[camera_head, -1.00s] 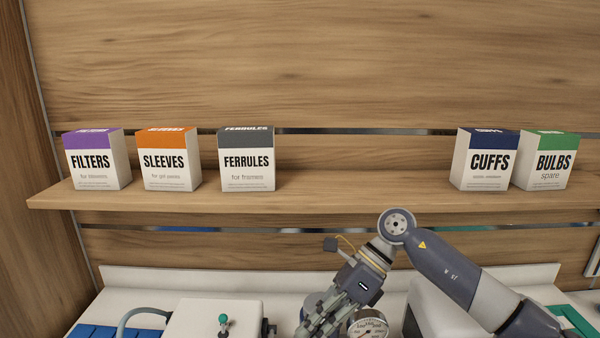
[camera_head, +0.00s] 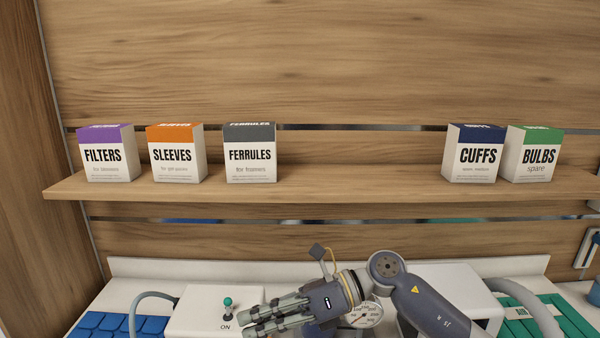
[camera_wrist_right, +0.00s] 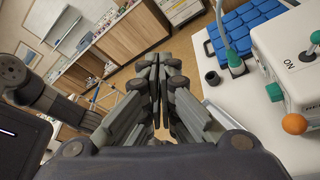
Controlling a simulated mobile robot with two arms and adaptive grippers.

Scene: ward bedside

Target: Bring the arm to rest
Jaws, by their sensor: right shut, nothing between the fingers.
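My right gripper (camera_head: 248,324) is low in the head view, over the white worktop (camera_head: 120,288), with its fingers pointing left. It is shut and empty. In the right wrist view its fingers (camera_wrist_right: 158,62) lie close together, with open room and the floor beyond them. The right arm comes in from the lower right of the head view. My left gripper does not show in either view.
A white box with a green-tipped toggle (camera_head: 228,302) stands just behind the fingers. A gauge (camera_head: 366,315) is partly hidden by the arm. Blue pads (camera_head: 120,326) lie left, green ones (camera_head: 540,318) right. Above, a shelf (camera_head: 340,190) holds several labelled boxes, including FERRULES (camera_head: 250,155).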

